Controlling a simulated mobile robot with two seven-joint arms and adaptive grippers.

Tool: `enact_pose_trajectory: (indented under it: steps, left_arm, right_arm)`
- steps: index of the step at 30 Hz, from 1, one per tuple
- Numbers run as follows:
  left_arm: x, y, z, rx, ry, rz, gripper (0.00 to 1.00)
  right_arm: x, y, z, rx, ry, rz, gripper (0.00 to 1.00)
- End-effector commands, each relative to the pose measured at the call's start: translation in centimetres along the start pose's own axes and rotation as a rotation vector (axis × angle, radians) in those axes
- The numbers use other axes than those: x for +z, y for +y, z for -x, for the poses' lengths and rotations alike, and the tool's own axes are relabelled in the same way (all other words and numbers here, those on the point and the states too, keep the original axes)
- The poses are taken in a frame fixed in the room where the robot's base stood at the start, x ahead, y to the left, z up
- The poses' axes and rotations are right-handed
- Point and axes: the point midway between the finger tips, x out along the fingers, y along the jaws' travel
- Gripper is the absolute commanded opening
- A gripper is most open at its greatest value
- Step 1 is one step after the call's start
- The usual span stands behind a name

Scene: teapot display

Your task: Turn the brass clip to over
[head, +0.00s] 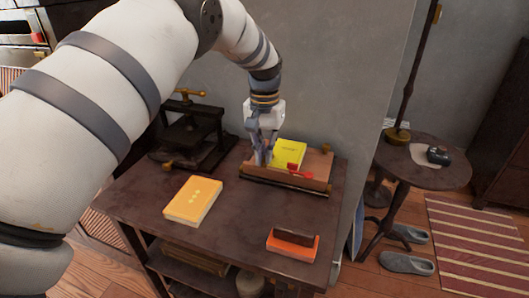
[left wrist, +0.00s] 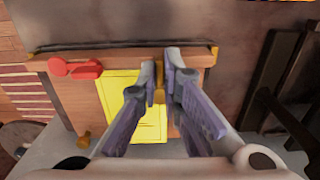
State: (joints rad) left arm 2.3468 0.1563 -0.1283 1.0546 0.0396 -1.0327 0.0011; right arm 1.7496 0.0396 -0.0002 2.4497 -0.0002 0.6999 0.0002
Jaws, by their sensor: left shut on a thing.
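A wooden board stand (head: 315,170) lies on the dark table with a yellow book (head: 289,152) on it. A front rail runs along the stand, with a red clip (head: 296,170) turned over the book's edge. My left gripper (head: 263,158) reaches down at the rail, left of the book. In the left wrist view the left gripper (left wrist: 168,72) is shut on the brass clip (left wrist: 159,96), a narrow strip between the fingers at the rail. The fingers hide most of the clip, so I cannot tell its exact angle. The red clip (left wrist: 75,68) shows apart from it.
A yellow-orange book (head: 193,200) lies on the table (head: 240,225) to the left. A dark press (head: 190,135) stands at the back left, near the grey wall.

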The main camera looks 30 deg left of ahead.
Motion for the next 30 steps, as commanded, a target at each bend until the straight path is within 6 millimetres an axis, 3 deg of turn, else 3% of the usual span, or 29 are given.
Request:
enact_pose_trajectory:
  steps: [8,9,11,20,23,30]
  left_arm:
    - [0.1,0.0,-0.1,0.0,-0.003,-0.002,0.0]
    - [0.1,0.0,-0.1,0.0,-0.003,-0.002,0.16]
    - [0.1,0.0,-0.1,0.0,-0.003,-0.001,0.27]
    - [0.0,0.0,0.1,0.0,-0.001,0.0,0.27]
    - [-0.1,0.0,1.6,0.0,0.004,0.0,0.27]
    - [-0.1,0.0,8.1,0.0,0.004,0.0,0.27]
  right_arm:
    - [0.0,0.0,0.0,0.0,-0.001,0.0,0.4]
    - [0.0,0.0,0.0,0.0,-0.001,0.0,0.4]
    - [0.0,0.0,0.0,0.0,-0.001,0.0,0.4]
    - [0.0,0.0,0.0,0.0,0.0,0.0,0.4]
    - [0.0,0.0,0.0,0.0,0.0,0.0,0.4]
    - [0.0,0.0,0.0,0.0,0.0,0.0,0.4]
